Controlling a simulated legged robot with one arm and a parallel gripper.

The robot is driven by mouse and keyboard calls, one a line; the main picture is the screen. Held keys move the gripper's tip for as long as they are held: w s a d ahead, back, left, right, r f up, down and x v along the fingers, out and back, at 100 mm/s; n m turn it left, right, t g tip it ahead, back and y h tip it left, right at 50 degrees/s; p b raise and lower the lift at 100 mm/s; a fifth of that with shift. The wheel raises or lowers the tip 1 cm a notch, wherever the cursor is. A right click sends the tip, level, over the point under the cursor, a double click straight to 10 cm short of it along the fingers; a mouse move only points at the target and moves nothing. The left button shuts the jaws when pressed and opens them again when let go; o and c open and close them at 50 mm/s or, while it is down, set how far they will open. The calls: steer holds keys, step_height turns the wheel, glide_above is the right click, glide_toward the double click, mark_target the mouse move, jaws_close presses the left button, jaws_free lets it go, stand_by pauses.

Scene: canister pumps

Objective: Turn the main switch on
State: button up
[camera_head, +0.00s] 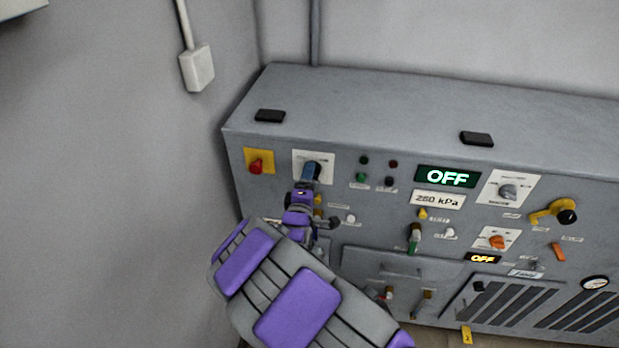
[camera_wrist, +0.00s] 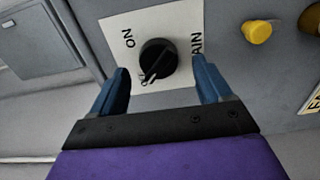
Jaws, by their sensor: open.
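The main switch (camera_wrist: 158,60) is a round black rotary knob on a white plate (camera_wrist: 118,25) with "ON" and part of "MAIN" readable in the wrist view. My gripper (camera_wrist: 164,88) is open, with one blue finger on each side of the knob. The fingers look close to the panel; I cannot tell whether either touches the knob. In the head view, my gripper (camera_head: 309,172) is at the white plate (camera_head: 328,157), near the panel's left end, and partly hides the knob (camera_head: 314,167). A display on the panel (camera_head: 447,177) reads "OFF".
A red button on a yellow plate (camera_head: 258,161) is just left of the switch. A yellow knob (camera_wrist: 257,32) is near the right finger in the wrist view. A yellow-handled lever (camera_head: 555,212) and other knobs lie farther right. The wall (camera_head: 150,170) is left of the cabinet.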

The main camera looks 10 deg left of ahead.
steer(key=shift+w+a, duration=0.1)
steer(key=shift+w, duration=1.15)
steer(key=c, duration=1)
